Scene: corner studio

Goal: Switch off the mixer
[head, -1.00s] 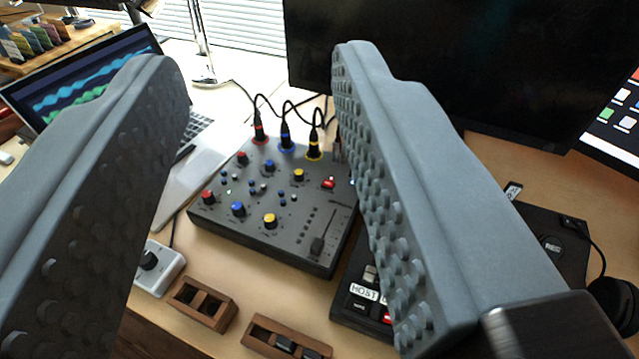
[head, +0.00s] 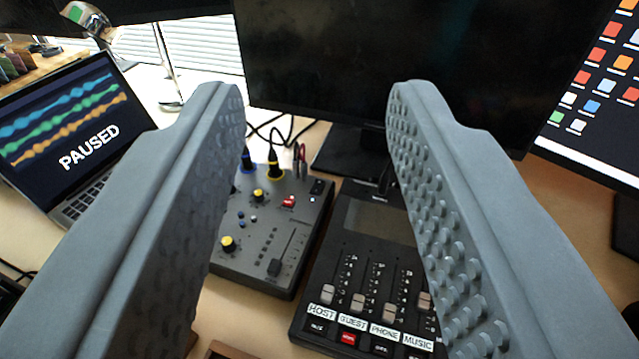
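A grey mixer (head: 262,262) with knobs, a slider and a red switch (head: 289,202) lies on the desk, its left part hidden behind my left finger. A small black switch (head: 317,187) sits near its back right corner. To its right is a black fader console (head: 318,262) with labels HOST, GUEST, PHONE and MUSIC, its right edge behind my right finger. My gripper (head: 316,100) is open and empty, its fingers wide apart. Both devices show between the fingers; I cannot tell how high the fingers are above them.
A laptop (head: 75,135) reading PAUSED stands at the left. A large dark monitor (head: 320,65) stands behind the devices, and a lit screen (head: 595,110) is at the right. Cables rise from the mixer's back. A lamp stand (head: 165,65) is behind the laptop.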

